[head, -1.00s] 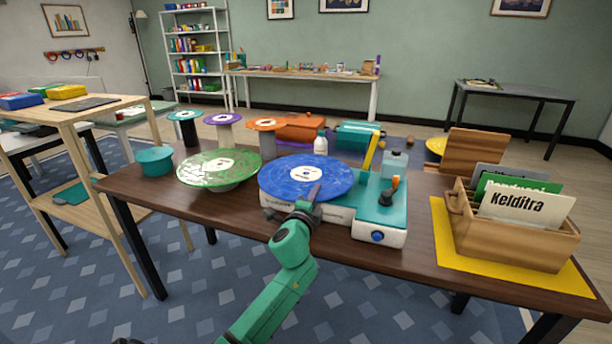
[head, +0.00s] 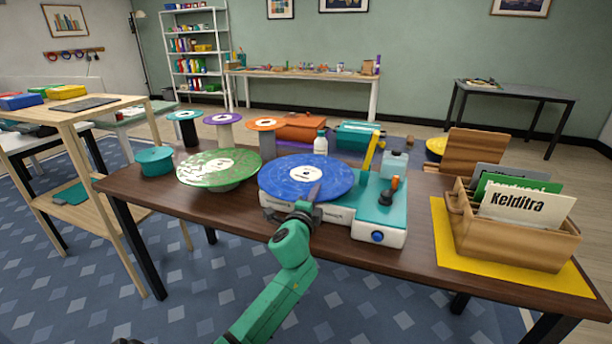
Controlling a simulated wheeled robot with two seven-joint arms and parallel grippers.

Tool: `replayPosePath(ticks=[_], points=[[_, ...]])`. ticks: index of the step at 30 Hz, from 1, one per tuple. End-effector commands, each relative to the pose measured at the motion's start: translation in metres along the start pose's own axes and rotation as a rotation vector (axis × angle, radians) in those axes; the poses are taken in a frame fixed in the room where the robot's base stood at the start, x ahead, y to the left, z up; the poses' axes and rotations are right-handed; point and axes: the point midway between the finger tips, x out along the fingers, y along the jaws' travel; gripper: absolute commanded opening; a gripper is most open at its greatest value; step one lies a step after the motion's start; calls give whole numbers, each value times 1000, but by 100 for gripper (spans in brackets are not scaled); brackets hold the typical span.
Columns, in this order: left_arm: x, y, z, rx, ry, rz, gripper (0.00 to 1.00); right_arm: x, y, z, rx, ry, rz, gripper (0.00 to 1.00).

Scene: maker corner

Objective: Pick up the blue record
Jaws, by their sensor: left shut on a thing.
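The blue record (head: 285,180) is a large disc with a pale round label, lying flat at the teal and white record player (head: 385,215) on the dark wooden table. My left gripper (head: 312,194) reaches in from the front and is shut on the record's near edge, one finger showing on top of it. The lower finger is hidden beneath the record. Whether the record touches the player under it is hidden.
A green record (head: 215,168) on a stand lies close on the left, with a teal pot (head: 155,161) beyond it. Small purple, teal and orange discs stand behind. The yellow tone arm (head: 369,152) rises at the right. A wooden crate (head: 505,240) of sleeves sits farther right.

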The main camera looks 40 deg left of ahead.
Motion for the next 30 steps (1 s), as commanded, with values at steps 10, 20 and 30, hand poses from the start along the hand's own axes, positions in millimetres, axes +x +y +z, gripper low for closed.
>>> replayPosePath(ticks=[10, 20, 30], points=[[0, 1, 0, 0, -1, 2, 0, 0, 0, 0, -1, 0, 0, 54], [0, 0, 0, 1, 0, 1, 0, 0, 0, 0, -1, 0, 0, 54], [0, -41, 0, 4, 1, -5, 0, -20, 0, -2, -2, 0, -1, 54]])
